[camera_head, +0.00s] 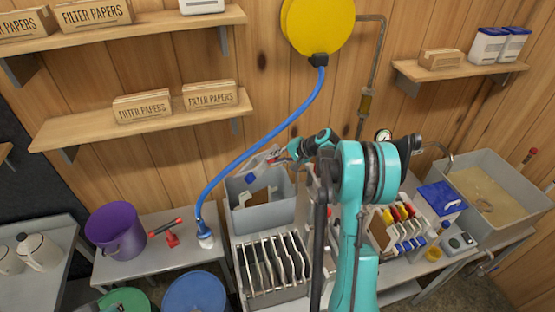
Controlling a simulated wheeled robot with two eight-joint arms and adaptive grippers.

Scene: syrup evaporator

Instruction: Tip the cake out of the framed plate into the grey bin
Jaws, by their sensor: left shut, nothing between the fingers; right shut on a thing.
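The grey bin (264,217) stands open-topped on the bench, left of my teal arm. My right gripper (277,158) is above the bin's back edge, with the arm reaching to it from the lower right. It is shut on a pale framed plate (262,161), which looks tilted over the back of the bin. I cannot make out the cake on the small, partly hidden plate. Pale and tan patches show inside the bin, too small to identify. My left gripper is not in view.
A rack (248,297) with several upright plates stands in front of the bin. A blue hose (251,151) arcs down left of it. A purple bucket (116,231) stands further left. Shelves hold filter paper boxes (142,106). A sink (487,190) is at right.

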